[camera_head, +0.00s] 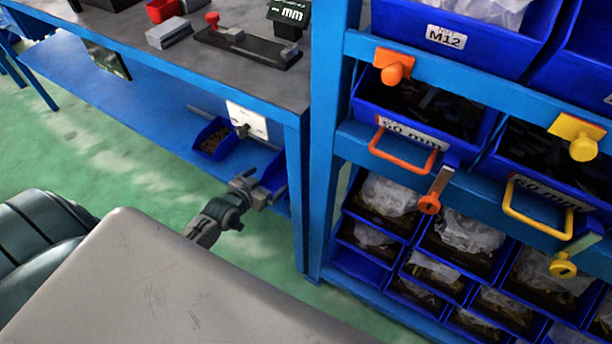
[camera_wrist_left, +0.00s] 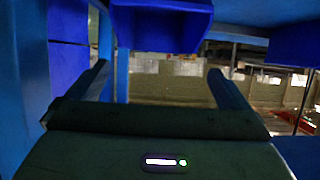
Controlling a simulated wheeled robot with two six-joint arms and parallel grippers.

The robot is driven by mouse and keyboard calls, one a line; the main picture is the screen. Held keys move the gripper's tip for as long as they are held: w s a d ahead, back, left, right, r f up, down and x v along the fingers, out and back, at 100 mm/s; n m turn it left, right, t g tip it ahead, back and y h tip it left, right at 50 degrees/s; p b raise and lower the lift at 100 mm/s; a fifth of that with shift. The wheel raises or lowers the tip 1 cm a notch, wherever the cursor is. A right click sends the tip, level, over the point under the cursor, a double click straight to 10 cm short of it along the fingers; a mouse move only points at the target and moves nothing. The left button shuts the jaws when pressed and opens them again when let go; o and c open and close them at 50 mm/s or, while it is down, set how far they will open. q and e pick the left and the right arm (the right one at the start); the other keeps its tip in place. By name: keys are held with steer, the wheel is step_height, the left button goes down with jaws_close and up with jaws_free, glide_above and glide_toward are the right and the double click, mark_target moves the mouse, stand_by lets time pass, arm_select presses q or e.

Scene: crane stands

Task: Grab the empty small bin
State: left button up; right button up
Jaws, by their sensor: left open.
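A small blue bin (camera_head: 275,172) sits on the lower shelf of the workbench, near its right leg. It is partly hidden, and I cannot see whether it is empty. Another small blue bin (camera_head: 202,137) to its left holds brown pieces. My left gripper (camera_head: 262,188) is at the shelf's front edge, close to the right bin. In the left wrist view the gripper (camera_wrist_left: 158,70) has its fingers apart with nothing between them. A blue bin (camera_wrist_left: 160,28) shows above and beyond the fingertips there. My right gripper is not in view.
The workbench (camera_head: 255,78) and its blue leg (camera_head: 299,180) stand around the shelf. A blue rack (camera_head: 322,150) with many bins is on the right. The green floor (camera_head: 130,165) is open at left.

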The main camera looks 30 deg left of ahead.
arm_select(q)
steer(key=b+x, duration=0.1)
steer(key=x, duration=0.5)
steer(key=shift+w+d+r+b, duration=0.1)
steer(key=shift+r+b, duration=0.05)
steer(key=shift+b, duration=0.2)
steer(key=b, duration=0.1)
glide_above(285, 175)
steer(key=d, duration=0.2)
steer(key=shift+s+a+f, duration=0.15)
steer(key=shift+s+f, duration=0.05)
steer(key=shift+f, duration=0.25)
steer(key=shift+s+a+f, duration=0.1)
steer(key=shift+s+f, duration=0.05)
steer(key=shift+f, duration=0.3)
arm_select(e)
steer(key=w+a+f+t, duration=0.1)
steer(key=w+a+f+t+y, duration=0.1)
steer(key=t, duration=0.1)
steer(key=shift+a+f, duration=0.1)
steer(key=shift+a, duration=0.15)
arm_select(q)
steer(key=shift+c, duration=0.4)
steer(key=c, duration=0.7)
